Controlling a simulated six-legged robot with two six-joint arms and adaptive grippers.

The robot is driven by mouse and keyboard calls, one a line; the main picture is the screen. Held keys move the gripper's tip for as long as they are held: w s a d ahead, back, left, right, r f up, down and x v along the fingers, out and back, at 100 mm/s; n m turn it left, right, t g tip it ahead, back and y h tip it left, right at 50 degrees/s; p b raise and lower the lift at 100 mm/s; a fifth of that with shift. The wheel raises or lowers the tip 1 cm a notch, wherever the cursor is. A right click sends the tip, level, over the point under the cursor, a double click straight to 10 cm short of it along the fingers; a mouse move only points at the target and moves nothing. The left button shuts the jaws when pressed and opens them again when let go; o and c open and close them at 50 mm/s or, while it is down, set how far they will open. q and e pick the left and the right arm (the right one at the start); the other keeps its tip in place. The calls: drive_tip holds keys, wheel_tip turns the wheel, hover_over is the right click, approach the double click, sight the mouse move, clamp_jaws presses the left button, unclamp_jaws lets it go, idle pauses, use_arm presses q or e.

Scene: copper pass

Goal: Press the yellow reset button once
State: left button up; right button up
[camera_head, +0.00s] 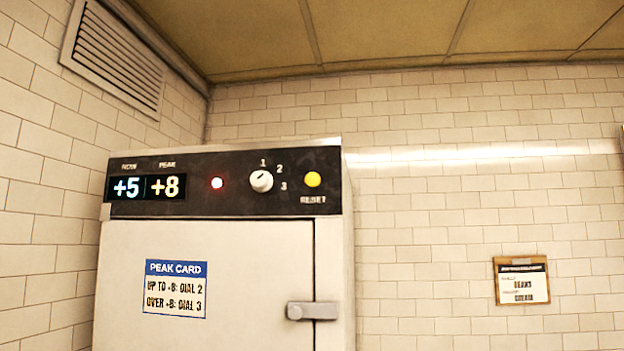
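The yellow reset button (313,179) is a round button at the right end of the dark control panel (230,204) on top of a white cabinet (220,270). A label under it reads RESET. To its left is a white dial (262,181) with positions 1, 2 and 3 around it. A display (146,187) shows +5 under a label that seems to read NOW, and +8 under PEAK. Neither of my grippers is in view, and nothing covers the button.
A blue and white peak card (176,289) on the cabinet door reads up to +8 dial 2, over +8 dial 3. A grey door handle (312,311) sticks out below the panel. A clipboard (522,280) hangs on the tiled wall. A vent (113,57) is at upper left.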

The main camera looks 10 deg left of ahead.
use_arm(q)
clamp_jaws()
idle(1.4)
